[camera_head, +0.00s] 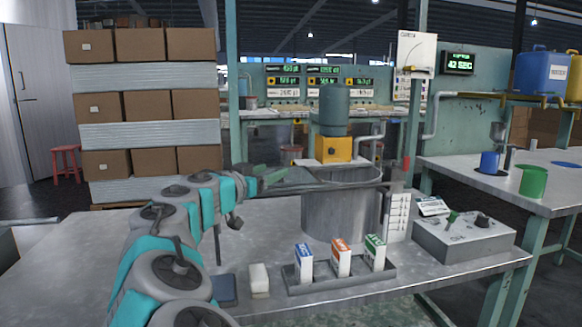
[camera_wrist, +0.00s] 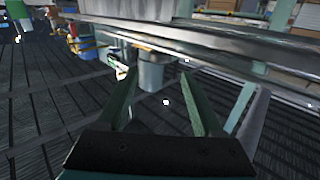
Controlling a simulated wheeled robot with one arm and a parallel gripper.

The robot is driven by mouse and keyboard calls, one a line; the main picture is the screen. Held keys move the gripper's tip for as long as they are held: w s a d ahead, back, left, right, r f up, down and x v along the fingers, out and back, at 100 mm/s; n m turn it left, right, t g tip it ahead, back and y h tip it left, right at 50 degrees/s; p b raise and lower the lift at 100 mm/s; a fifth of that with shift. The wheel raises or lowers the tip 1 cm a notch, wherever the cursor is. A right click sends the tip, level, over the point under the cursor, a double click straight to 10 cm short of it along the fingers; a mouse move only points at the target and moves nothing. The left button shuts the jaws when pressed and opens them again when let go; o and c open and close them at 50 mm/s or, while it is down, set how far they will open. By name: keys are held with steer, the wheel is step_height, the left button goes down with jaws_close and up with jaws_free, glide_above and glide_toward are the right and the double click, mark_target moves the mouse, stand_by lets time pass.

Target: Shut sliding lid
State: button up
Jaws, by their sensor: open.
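A grey metal drum (camera_head: 335,217) stands on the workbench in the head view, with its round top rim showing. A thin flat grey plate or rail (camera_head: 305,188), likely the sliding lid, runs leftward from the drum's top; where the lid ends and the rail begins I cannot tell. My gripper (camera_head: 274,176) is by the left part of this plate, at about its height. In the wrist view my gripper (camera_wrist: 163,100) is open, with nothing between its fingers. A long metal edge (camera_wrist: 190,48) crosses beyond the fingertips; contact is not visible.
A dark rack (camera_head: 340,282) with three small boxes stands in front of the drum. A control box (camera_head: 463,238) with a lever is to the right. A white block (camera_head: 259,281) and a dark blue pad (camera_head: 223,290) lie near the front edge. A post (camera_head: 397,200) stands right of the drum.

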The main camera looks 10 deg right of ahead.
mark_target(288, 179)
steer(key=shift+w+d+f, duration=0.2)
steer(key=shift+w+f, duration=0.25)
steer(key=p+x, duration=0.1)
steer(key=x, duration=0.6)
steer(key=shift+w+d+f, duration=0.1)
steer(key=shift+w+d, duration=0.05)
steer(key=shift+d, duration=0.15)
jaws_close()
stand_by(0.9)
